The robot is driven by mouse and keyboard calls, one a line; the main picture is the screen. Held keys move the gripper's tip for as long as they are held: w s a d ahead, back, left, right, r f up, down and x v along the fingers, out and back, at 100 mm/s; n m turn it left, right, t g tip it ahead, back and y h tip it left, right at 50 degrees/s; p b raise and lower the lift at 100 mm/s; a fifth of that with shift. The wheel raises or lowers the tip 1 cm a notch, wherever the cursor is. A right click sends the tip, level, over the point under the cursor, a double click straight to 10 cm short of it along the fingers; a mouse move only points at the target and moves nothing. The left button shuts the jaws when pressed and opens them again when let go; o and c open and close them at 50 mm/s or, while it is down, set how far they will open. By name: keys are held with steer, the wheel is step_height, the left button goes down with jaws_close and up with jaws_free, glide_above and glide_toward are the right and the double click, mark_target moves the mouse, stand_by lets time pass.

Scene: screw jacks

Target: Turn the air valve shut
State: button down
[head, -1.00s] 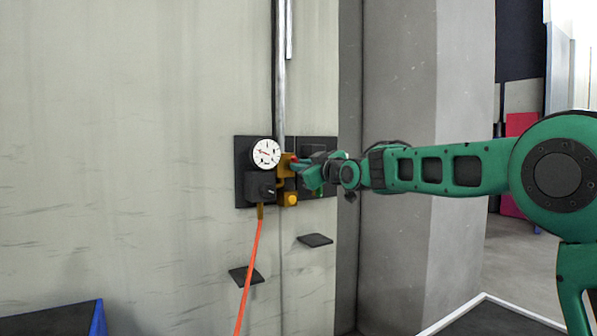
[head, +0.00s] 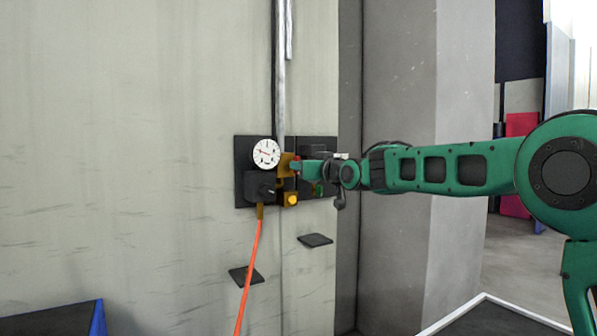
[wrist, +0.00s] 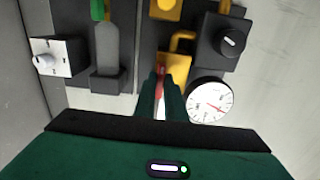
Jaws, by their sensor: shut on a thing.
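The air valve is a yellow-brass body (head: 284,166) with a small red handle (head: 295,165), on a dark panel on the wall. My gripper (head: 299,166) reaches in from the right and is shut on the red handle, covering much of it. In the wrist view, the red handle (wrist: 161,76) shows between the two green fingers (wrist: 160,92), with the brass body (wrist: 174,64) just beyond. How far the handle is turned is hard to tell. The round white gauge (head: 266,153) sits left of the valve.
A black box with a knob (head: 259,187) and a yellow button (head: 290,199) are close below the valve. A green-ended lever (wrist: 98,10) and a white switch box (wrist: 59,57) sit beside it. An orange hose (head: 248,280) hangs below. Two small dark plates jut from the wall.

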steer(key=shift+f, duration=0.35)
steer(key=c, duration=1.8)
jaws_free()
steer(key=shift+r, duration=0.25)
steer(key=v, duration=1)
steer(key=shift+s+d+f, duration=0.1)
steer(key=shift+s+d, duration=0.15)
steer(key=shift+d, duration=0.05)
